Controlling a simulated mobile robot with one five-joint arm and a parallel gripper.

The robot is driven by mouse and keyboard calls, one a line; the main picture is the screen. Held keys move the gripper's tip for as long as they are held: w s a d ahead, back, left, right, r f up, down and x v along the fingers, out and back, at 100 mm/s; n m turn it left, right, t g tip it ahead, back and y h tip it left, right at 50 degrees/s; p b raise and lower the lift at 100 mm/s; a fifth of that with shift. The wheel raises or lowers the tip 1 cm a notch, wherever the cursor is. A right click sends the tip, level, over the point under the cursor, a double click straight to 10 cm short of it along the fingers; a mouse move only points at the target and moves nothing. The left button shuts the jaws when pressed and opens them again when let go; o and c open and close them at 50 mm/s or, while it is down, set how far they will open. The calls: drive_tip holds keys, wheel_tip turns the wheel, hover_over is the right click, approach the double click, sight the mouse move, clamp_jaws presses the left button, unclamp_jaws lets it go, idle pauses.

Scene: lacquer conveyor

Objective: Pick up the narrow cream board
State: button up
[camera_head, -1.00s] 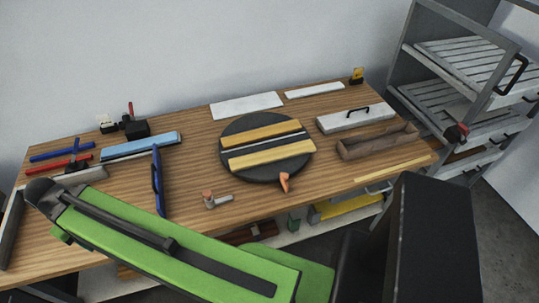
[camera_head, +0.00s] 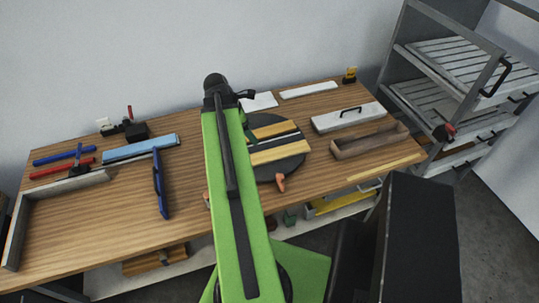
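A narrow pale cream-white board (camera_head: 309,90) lies flat near the back edge of the wooden workbench (camera_head: 120,230), right of the middle. A wider white board (camera_head: 262,102) lies to its left, partly hidden by my arm. My green arm reaches up the middle of the view, over the bench. Its dark end, with my gripper (camera_head: 243,94), is left of the narrow board and apart from it in the picture. The fingers are too small and dark to tell whether they are open or shut.
A black round turntable (camera_head: 285,170) carries yellow wood strips behind my arm. A thin tan strip (camera_head: 385,170) lies along the front edge. A grey shelf rack (camera_head: 445,70) stands at far right.

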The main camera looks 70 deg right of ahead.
drive_tip(key=b, duration=1.1)
hover_over(269, 155)
drive_tip(key=w+a, duration=0.2)
drive_tip(key=w, duration=0.1)
drive_tip(key=f, duration=1.1)
drive_tip(key=shift+s+a+f, duration=0.1)
drive_tip(key=shift+s+f, duration=0.1)
drive_tip(key=shift+f, duration=0.1)
drive_tip(key=shift+s+r, duration=0.1)
drive_tip(key=b+x, duration=0.5)
drive_tip(key=shift+s+d, duration=0.1)
drive_tip(key=shift+d, duration=0.15)
drive_tip(key=c, duration=1.7)
drive_tip(key=shift+r, duration=0.15)
